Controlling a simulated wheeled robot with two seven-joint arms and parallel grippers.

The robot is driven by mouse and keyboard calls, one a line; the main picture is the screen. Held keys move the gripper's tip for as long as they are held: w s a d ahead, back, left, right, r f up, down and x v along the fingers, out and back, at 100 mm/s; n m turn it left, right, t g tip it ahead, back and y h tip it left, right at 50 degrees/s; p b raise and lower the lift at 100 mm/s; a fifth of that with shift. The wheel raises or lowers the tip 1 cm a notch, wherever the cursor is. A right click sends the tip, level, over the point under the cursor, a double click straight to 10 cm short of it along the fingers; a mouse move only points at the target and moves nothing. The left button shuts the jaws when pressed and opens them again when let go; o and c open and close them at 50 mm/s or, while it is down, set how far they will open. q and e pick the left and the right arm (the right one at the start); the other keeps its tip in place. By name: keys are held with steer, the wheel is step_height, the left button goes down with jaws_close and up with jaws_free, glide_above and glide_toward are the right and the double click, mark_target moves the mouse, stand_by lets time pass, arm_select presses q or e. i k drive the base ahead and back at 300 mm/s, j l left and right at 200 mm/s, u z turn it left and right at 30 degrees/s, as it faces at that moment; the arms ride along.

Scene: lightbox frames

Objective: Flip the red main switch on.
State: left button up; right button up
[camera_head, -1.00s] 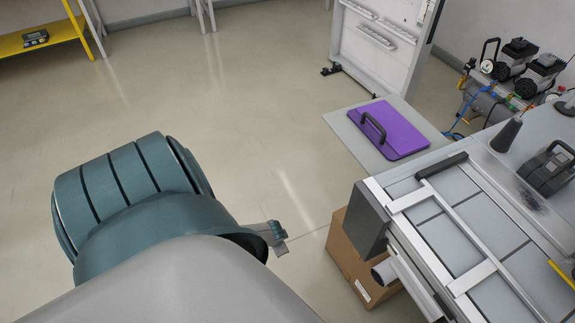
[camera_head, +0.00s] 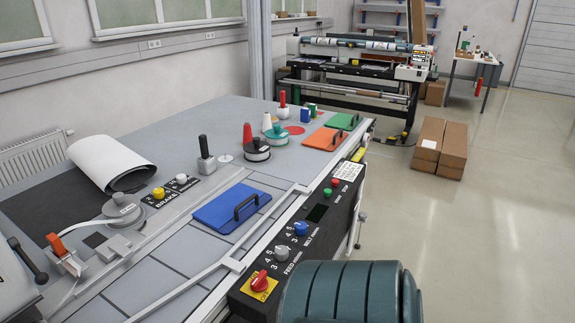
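The red main switch (camera_head: 260,281) is a red rotary knob on a yellow plate. It sits at the near end of the black control panel (camera_head: 318,226) along the table's front side, low in the middle of the head view. Its on or off position is too small to tell. A teal link of my arm (camera_head: 345,293) shows at the bottom, just right of the switch in the picture. Neither gripper is in view.
The panel also has a grey knob (camera_head: 281,254), a blue knob (camera_head: 300,228) and small red (camera_head: 335,182) and green (camera_head: 327,193) buttons. A blue board with a handle (camera_head: 227,209) lies on the table. The floor (camera_head: 470,230) to the right is clear up to cardboard boxes (camera_head: 453,150).

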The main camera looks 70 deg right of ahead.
mark_target(259, 285)
steer(key=z, duration=2.85)
steer(key=k+j, duration=0.1)
steer(key=k, duration=0.6)
steer(key=k+j, duration=0.1)
steer(key=k, duration=0.6)
